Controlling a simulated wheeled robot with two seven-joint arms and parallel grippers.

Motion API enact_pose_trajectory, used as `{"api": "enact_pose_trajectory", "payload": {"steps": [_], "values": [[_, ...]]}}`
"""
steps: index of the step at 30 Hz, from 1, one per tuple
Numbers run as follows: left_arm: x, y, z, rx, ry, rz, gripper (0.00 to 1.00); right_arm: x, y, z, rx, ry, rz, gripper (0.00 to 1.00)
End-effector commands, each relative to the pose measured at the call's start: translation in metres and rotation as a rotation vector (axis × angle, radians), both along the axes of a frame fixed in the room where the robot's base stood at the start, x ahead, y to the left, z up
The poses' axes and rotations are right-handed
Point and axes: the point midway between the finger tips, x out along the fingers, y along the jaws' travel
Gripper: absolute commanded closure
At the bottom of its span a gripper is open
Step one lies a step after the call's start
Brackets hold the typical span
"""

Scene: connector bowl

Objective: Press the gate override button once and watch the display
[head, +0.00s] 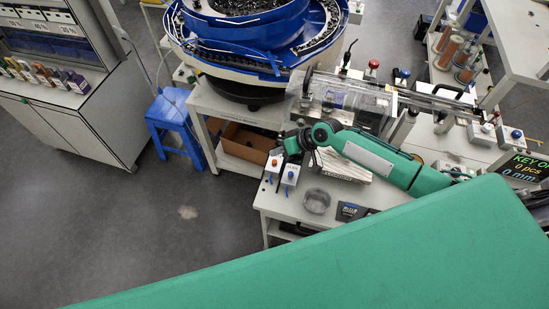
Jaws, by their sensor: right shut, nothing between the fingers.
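My right arm reaches in from the right, and its dark right gripper (290,146) is shut and empty above the left end of the front bench. Just below it are two small button boxes, one with an orange button (274,162) and one with a blue button (290,174). I cannot read their labels, or tell which button is the gate override or whether the gripper touches one. A dark display (525,166) at the right edge reads "KEY O…", "0 pcs" and "0 mm", partly cut off. My left gripper is not in view.
A blue bowl feeder (250,28) stands behind the bench. A clear round dish (316,201) and a small dark panel (350,211) are on the bench. More buttons, red (373,64) and blue (516,134), stand farther back and right. A blue stool (170,122) is at left.

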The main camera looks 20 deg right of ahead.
Motion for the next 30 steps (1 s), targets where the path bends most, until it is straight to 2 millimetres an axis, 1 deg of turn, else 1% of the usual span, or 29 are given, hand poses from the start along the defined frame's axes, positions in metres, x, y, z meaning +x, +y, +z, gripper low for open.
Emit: {"api": "enact_pose_trajectory", "payload": {"steps": [1, 7, 30], "values": [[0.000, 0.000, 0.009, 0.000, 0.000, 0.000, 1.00, 0.000, 0.000, 0.010, 0.000, 0.000, 0.000, 1.00], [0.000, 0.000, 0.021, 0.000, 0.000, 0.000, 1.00, 0.000, 0.000, 0.026, 0.000, 0.000, 0.000, 1.00], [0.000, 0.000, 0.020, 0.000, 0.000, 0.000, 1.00, 0.000, 0.000, 0.025, 0.000, 0.000, 0.000, 1.00]]}}
